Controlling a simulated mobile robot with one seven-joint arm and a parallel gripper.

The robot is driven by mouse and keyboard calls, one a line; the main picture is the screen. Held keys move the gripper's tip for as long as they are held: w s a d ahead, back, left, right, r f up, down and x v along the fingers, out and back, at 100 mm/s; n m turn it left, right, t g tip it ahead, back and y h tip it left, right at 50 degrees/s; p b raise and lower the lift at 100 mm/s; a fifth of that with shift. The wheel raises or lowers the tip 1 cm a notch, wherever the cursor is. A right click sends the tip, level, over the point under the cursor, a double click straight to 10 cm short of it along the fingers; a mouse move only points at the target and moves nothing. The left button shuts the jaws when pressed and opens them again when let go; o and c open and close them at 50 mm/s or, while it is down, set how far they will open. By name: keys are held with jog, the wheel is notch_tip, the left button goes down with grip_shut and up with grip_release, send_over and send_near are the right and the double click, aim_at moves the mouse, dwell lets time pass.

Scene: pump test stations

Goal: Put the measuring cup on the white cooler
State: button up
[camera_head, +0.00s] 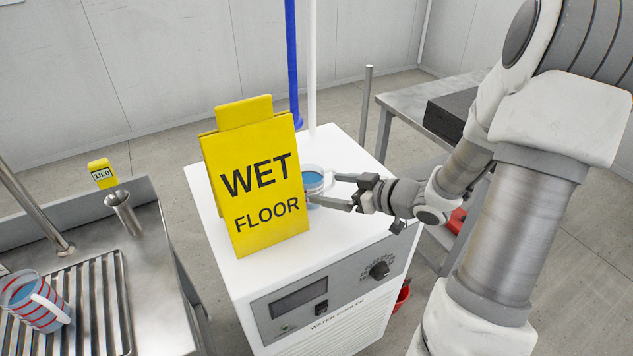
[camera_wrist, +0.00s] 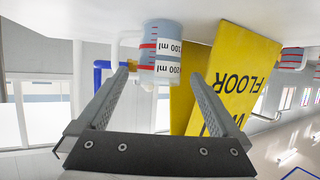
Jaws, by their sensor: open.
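The measuring cup (camera_head: 314,176) stands upright on the white cooler (camera_head: 350,235), partly hidden behind a yellow sign in the head view. In the wrist view, which is upside down, the cup (camera_wrist: 160,45) shows ml marks, red lines and a pale handle on its left side. My gripper (camera_head: 328,189) is open at the cup, with its fingers reaching to either side of it. In the wrist view, gaps show between the cup and both fingers of my gripper (camera_wrist: 160,75). The cup looks blue inside in the head view.
The yellow WET FLOOR sign (camera_head: 255,185) stands on the cooler close beside the cup and gripper. A red-striped cup (camera_head: 38,303) is on the ribbed sink drainer (camera_head: 100,300) at left. The cooler's front right top is clear. A grey bench (camera_head: 400,100) stands behind at right.

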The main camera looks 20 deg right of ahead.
jog(key=v, duration=0.5)
jog(key=shift+p, duration=0.4)
jog(key=shift+w, duration=0.15)
